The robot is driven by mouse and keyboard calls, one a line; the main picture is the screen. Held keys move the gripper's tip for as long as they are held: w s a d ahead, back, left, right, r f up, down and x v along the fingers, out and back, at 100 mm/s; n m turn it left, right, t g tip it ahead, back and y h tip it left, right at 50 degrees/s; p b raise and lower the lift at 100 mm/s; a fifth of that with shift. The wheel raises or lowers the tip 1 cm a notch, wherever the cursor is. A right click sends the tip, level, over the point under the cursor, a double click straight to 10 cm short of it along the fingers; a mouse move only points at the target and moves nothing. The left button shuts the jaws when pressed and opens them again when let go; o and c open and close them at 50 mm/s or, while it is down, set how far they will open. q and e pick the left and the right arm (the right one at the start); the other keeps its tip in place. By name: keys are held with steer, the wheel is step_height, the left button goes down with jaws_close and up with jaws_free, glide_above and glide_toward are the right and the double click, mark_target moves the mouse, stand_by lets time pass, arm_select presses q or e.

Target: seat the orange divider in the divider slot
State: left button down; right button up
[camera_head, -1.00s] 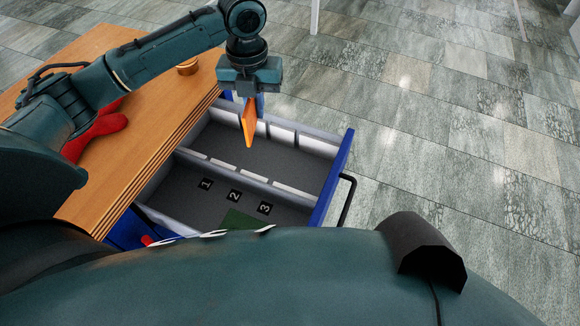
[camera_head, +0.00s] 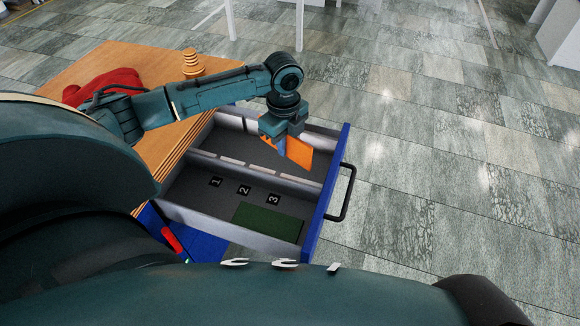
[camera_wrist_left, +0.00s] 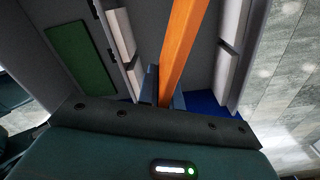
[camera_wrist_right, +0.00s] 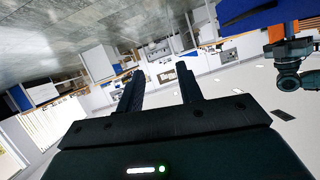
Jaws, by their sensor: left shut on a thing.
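The orange divider (camera_head: 299,150) is a flat plate, held over the far side of the open drawer (camera_head: 322,225) near its blue front. My left gripper (camera_head: 283,143) is shut on it; in the left wrist view the divider (camera_wrist_left: 183,45) stands edge-on between the fingers (camera_wrist_left: 165,92). Pale pads with gaps between them line the drawer's middle partition (camera_head: 206,158) and far wall. The labels 1, 2 and 3 (camera_head: 244,190) lie on the near compartment's floor. I cannot tell which gap is the divider slot. My right gripper (camera_wrist_right: 160,90) is open and empty.
A green pad (camera_head: 268,221) lies in the near compartment. A black handle (camera_head: 346,195) sticks out from the drawer front. The wooden top (camera_head: 125,62) holds a red object (camera_head: 103,86) and a stacked wooden piece (camera_head: 192,64). Open floor lies to the right.

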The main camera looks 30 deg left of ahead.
arm_select(q)
step_height(320, 180, down, 3)
steer(key=shift+r, duration=0.1)
step_height(320, 180, down, 5)
steer(key=shift+r+b, duration=0.15)
steer(key=shift+b, duration=0.55)
steer(key=shift+f, duration=0.2)
steer(key=shift+r, duration=0.1)
arm_select(e)
steer(key=shift+s+d+r+t, duration=0.25)
steer(key=shift+d+r+t, duration=0.1)
steer(key=shift+r, duration=0.1)
arm_select(q)
steer(key=shift+f, duration=0.2)
steer(key=c, duration=1.6)
jaws_free()
steer(key=shift+o, duration=0.2)
arm_select(e)
steer(key=shift+f, duration=0.15)
arm_select(q)
steer(key=shift+r, duration=0.1)
